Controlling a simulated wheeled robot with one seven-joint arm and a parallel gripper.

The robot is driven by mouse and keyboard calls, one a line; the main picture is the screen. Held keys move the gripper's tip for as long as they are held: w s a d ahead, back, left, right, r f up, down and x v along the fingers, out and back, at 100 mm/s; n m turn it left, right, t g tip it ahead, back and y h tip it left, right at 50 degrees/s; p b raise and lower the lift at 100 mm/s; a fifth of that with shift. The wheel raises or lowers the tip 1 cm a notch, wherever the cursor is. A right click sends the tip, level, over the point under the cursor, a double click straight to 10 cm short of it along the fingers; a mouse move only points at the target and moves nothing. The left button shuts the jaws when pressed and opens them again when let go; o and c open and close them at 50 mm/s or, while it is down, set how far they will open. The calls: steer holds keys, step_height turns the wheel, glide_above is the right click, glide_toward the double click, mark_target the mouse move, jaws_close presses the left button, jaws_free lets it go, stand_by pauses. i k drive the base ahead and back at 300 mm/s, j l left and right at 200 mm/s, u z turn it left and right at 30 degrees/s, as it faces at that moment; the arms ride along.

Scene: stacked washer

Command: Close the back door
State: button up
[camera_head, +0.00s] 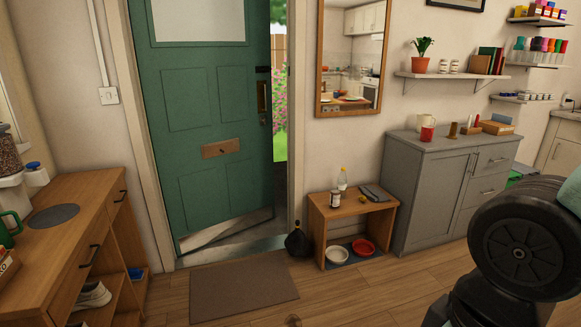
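The back door (200,118) is green and panelled, with a pale window at its top and a wooden letter plate in the middle. It stands ajar. A gap at its right edge shows greenery and a fence outside. A dark handle and lock plate (263,98) sit on its right edge. The door frame (129,130) is pale. My arm fills the lower right corner of the view, well to the right of the door and apart from it. My gripper is not in view.
A brown mat (243,290) lies before the door. A wooden bench (84,225) stands left and a grey cabinet (418,188) right. The middle floor is mostly clear.

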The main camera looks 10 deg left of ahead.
mark_target(199, 62)
steer(key=i+j+u, duration=0.2)
steer(key=i+u, duration=0.2)
steer(key=i, duration=0.6)
steer(key=i+l+u, duration=0.15)
steer(key=i+u, duration=0.25)
steer(key=i, duration=0.55)
steer(key=i+j+z, duration=0.15)
steer(key=i, duration=0.4)
steer(key=i+j+z, duration=0.15)
steer(key=i, duration=0.4)
steer(key=i+j+z, duration=0.15)
steer(key=i, duration=0.4)
steer(key=i+j+z, duration=0.2)
steer(key=i+j, duration=0.25)
steer(key=i, duration=0.05)
